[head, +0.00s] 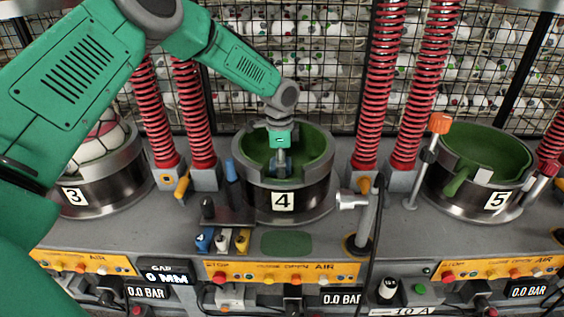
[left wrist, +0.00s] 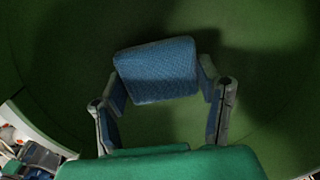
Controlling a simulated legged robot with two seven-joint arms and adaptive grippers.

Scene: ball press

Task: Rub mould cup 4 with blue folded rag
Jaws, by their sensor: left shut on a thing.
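Mould cup 4 (head: 314,192) is a metal cup with a green lining and a white label "4", in the middle of the head view. My left gripper (head: 281,171) reaches down inside it from above. In the left wrist view, my left gripper (left wrist: 163,100) is shut on the blue folded rag (left wrist: 158,70). The green lining (left wrist: 60,80) fills the background around the rag. I cannot tell whether the rag touches the lining. In the head view the rag is mostly hidden by the gripper and cup wall. My right gripper is not in view.
Cup 3 (head: 100,191) at left holds a ball; cup 5 (head: 460,206) stands at right. Red springs (head: 365,90) rise behind the cups.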

